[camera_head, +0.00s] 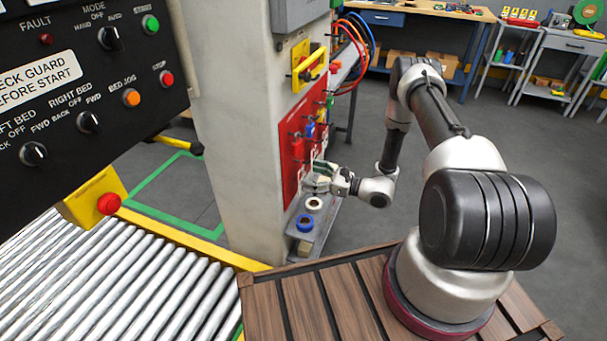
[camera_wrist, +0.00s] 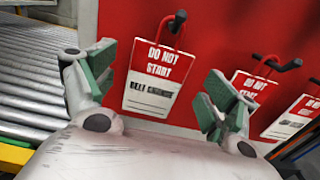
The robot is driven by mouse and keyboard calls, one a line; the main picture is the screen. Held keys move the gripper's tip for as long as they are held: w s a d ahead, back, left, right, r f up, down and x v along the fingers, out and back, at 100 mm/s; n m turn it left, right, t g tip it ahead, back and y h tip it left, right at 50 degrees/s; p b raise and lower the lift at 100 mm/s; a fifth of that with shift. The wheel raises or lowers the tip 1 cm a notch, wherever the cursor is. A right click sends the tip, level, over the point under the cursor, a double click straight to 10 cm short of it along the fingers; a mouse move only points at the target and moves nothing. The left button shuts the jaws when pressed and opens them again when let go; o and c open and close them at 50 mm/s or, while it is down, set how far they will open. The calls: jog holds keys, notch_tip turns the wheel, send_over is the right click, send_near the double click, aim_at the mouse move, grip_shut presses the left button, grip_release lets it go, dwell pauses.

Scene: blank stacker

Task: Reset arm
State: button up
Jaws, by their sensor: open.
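My arm (camera_head: 440,115) reaches from its base on the slatted wooden deck toward the grey column. My gripper (camera_head: 318,180) is in front of the red board (camera_head: 291,155) on the column's side. In the wrist view my gripper (camera_wrist: 160,95) is open, with green pads on its fingers and nothing between them. A "DO NOT START" tag (camera_wrist: 158,80) hangs from a red hook-shaped loop on the red board beyond the fingers. More such tags (camera_wrist: 253,86) hang to the right, one partly behind the right finger.
A small shelf (camera_head: 319,235) below the gripper holds a white ring (camera_head: 314,203) and a blue ring (camera_head: 305,223). A roller conveyor (camera_head: 110,285) lies left, under a control panel (camera_head: 75,80). Open floor lies behind the arm.

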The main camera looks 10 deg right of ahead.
jog(key=v, duration=0.8)
jog(key=s+a+f+n+g, duration=0.25)
jog(key=s+g, duration=0.25)
jog(key=s, duration=0.4)
jog(key=s+d+r+n+g, duration=0.2)
jog(key=s+r+n+g, duration=0.3)
jog(key=s+r+g, duration=0.15)
jog(key=s+d+r+n+g+h, duration=0.1)
jog(key=s+d+r+n+h, duration=0.25)
jog(key=r, duration=0.45)
jog(key=s+d+r+n+h, duration=0.25)
jog(key=r+n+h, duration=0.2)
jog(key=r, duration=0.45)
jog(key=s+d+r+n+g+h, duration=0.1)
jog(key=s+d+r+n+h, duration=0.3)
jog(key=r, duration=0.4)
notch_tip(320, 180, up, 14)
jog(key=s+a+n+t+h, duration=0.2)
jog(key=s+n+t, duration=0.1)
jog(key=n+t, duration=0.2)
jog(key=shift+r+n+t+h, duration=0.2)
jog(key=shift+n+t+h, duration=0.15)
jog(key=shift+t, duration=0.8)
jog(key=shift+a, duration=0.15)
